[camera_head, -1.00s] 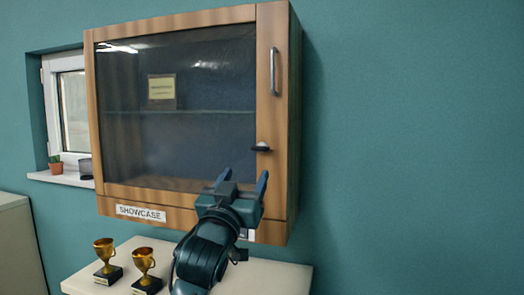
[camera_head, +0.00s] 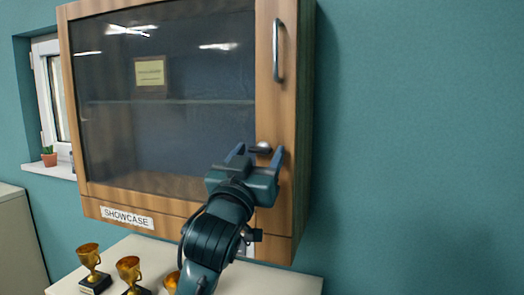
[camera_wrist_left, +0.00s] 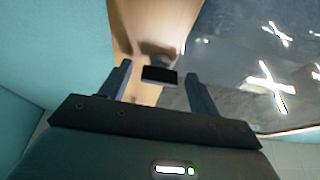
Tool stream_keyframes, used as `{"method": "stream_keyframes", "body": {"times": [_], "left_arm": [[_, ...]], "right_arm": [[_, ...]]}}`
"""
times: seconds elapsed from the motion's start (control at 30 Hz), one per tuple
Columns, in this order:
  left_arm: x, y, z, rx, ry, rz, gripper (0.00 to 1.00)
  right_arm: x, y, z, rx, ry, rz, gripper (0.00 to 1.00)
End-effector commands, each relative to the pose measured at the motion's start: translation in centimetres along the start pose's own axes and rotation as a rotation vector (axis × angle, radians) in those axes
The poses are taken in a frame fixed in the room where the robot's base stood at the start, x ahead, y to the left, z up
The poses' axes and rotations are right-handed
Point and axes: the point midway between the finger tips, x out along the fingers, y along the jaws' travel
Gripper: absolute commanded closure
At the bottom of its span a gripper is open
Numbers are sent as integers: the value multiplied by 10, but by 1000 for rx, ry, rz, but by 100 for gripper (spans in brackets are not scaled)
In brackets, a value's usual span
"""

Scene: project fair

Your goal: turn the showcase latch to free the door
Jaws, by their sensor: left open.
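The showcase (camera_head: 112,201) is a wooden wall cabinet with a dark glass door (camera_head: 165,130). Its latch (camera_head: 261,148) is a small dark knob on the right door stile, below a metal handle (camera_head: 278,50). My left gripper (camera_head: 258,152) is open, with its fingers pointing up at the latch, one on each side in the picture. In the left wrist view the dark latch (camera_wrist_left: 160,75) appears between the two spread fingers, with gaps on both sides. I cannot tell how far it is in depth. The door looks shut. My right gripper is out of view.
Gold trophies (camera_head: 129,268) stand on a pale table (camera_head: 265,282) below the showcase, close to my left arm. A window sill with a potted plant (camera_head: 49,156) is at left. The wall right of the showcase is clear.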

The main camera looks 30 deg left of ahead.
Motion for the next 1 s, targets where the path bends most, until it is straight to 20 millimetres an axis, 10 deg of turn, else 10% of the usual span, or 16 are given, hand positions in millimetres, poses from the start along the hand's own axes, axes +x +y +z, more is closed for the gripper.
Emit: {"method": "stream_keyframes", "body": {"times": [0.3,1.0], "left_arm": [[0,0,-1,1,0,-1,38],[0,0,-1,7,0,1,83]], "right_arm": [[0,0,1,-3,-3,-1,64],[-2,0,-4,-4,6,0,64]]}}
